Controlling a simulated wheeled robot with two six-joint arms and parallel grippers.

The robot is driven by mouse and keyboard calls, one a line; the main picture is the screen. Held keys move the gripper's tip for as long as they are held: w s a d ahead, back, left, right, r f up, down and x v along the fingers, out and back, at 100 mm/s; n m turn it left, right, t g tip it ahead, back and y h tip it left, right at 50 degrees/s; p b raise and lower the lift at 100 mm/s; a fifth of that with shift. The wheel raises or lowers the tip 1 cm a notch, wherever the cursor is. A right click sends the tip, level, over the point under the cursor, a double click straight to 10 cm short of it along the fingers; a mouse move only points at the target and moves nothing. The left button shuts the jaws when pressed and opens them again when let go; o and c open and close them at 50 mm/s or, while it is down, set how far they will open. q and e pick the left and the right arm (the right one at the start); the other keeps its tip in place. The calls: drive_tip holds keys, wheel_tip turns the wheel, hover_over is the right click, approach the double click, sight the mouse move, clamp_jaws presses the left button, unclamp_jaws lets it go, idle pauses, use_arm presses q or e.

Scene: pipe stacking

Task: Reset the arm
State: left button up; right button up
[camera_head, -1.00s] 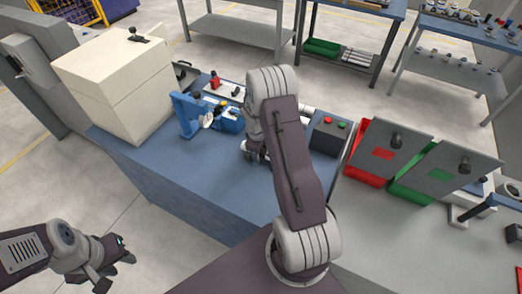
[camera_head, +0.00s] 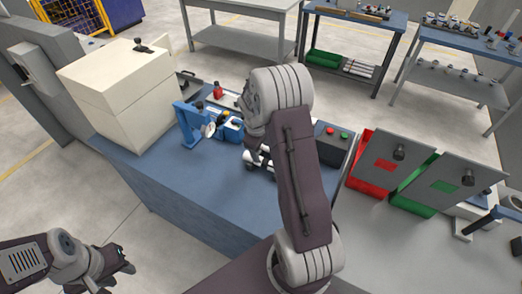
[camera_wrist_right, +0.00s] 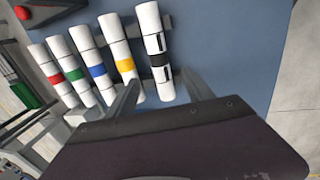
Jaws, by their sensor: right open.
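My right arm reaches over the blue bench top (camera_head: 180,190) in the head view. Its gripper is mostly hidden there behind my own arm. In the right wrist view my right gripper (camera_wrist_right: 163,92) is open, with its two fingers apart and nothing gripped. Several white pipes with red, green, blue, yellow and black bands lie side by side beyond the fingers. The black-banded pipe (camera_wrist_right: 149,25) is the rightmost and the yellow-banded pipe (camera_wrist_right: 117,35) is beside it. My left gripper (camera_head: 115,276) hangs at the lower left, clear of the bench; its opening is unclear.
A cream box (camera_head: 118,88) and a blue device (camera_head: 187,125) stand on the bench. A button box (camera_head: 331,146) is right of my arm. Red (camera_head: 368,178) and green (camera_head: 410,195) bins with grey lids stand further right. The bench front is clear.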

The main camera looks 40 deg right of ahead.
idle(0.5)
drive_tip(key=s+a+r+n+t, duration=0.1)
drive_tip(key=s+a+r, duration=0.1)
drive_tip(key=a+r, duration=0.65)
drive_tip(key=s+a+f+m+y, duration=0.1)
drive_tip(key=s+a+f+m, duration=0.1)
drive_tip(key=s, duration=0.5)
drive_tip(key=s+a+f+m+y, duration=0.1)
drive_tip(key=s+a+f+m, duration=0.1)
drive_tip(key=s+a+m, duration=0.2)
drive_tip(key=s+a, duration=0.2)
drive_tip(key=shift+s+a+f+m+g, duration=0.25)
drive_tip(key=shift+s+a+m+g, duration=0.05)
drive_tip(key=shift+s+m+g, duration=0.1)
drive_tip(key=shift+s, duration=0.1)
